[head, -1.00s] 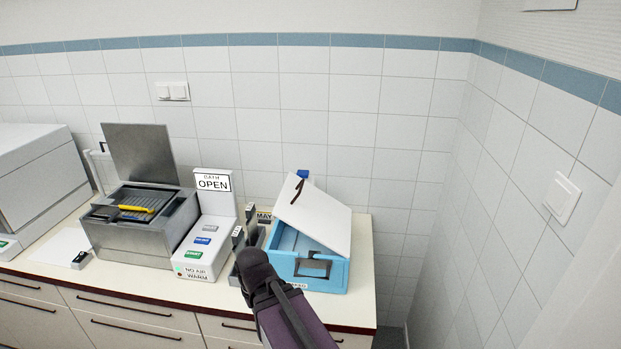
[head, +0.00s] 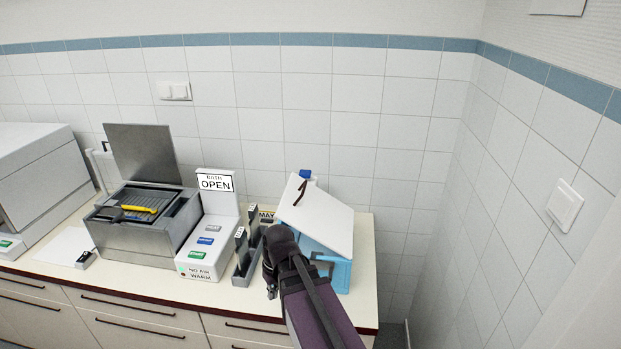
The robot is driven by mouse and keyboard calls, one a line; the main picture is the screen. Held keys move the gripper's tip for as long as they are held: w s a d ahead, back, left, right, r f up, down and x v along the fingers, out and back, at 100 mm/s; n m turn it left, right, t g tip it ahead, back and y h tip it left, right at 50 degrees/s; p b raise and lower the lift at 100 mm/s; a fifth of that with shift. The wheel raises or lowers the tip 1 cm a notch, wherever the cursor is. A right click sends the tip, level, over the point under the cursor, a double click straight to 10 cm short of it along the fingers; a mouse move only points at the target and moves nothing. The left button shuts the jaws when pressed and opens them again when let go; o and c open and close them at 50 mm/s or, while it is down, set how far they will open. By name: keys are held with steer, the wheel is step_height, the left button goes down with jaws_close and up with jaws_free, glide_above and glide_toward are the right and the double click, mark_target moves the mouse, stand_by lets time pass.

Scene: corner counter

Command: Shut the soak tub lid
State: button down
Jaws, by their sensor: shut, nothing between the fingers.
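The soak tub (head: 338,274) is the light blue box at the right end of the counter. Its white lid (head: 322,216) is raised and tilted, with its upper end at the back left and its lower end at the right. A dark curved strip shows on the lid near its upper end, by a small blue part. The dark end of my arm with my gripper (head: 272,262) is in front of the tub's left side and covers part of it. My gripper is shut and empty; its fingertips are hard to make out. I cannot tell whether it touches the tub.
Left of the tub are a narrow grey holder (head: 245,262) and a white control box (head: 208,240) with a sign reading OPEN. A steel bath (head: 150,240) with its own lid (head: 143,152) upright stands further left. A tiled wall closes off the back and right.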

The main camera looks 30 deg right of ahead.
mark_target(297, 219)
steer(key=w+d+r+n+t+y+p, duration=0.1)
steer(key=w+d+r+y+p, duration=0.1)
steer(key=w+d+r, duration=0.1)
steer(key=w+d+r+n+y+p, duration=0.1)
steer(key=w+d+r+n+p, duration=0.1)
steer(key=w+d+r+p, duration=0.1)
steer(key=w+d+r+n+t+y+p, duration=0.1)
steer(key=w+d+r+y+p, duration=0.1)
steer(key=w+d+r, duration=0.3)
steer(key=shift+w+d+r+n+t+y+p, duration=0.2)
steer(key=shift+d+r+n+t+y+p, duration=0.25)
steer(key=shift+d+r, duration=0.5)
steer(key=w+d+r+n+t+y+p, duration=0.1)
steer(key=w+d+r+n+t+p, duration=0.1)
steer(key=d+r, duration=0.4)
steer(key=w+d+r+n+t+y+p, duration=0.2)
steer(key=d+r, duration=0.4)
steer(key=d, duration=0.6)
steer(key=shift+n+p, duration=0.45)
steer(key=shift+p, duration=0.15)
steer(key=shift+w+t, duration=0.2)
steer(key=shift+t, duration=0.05)
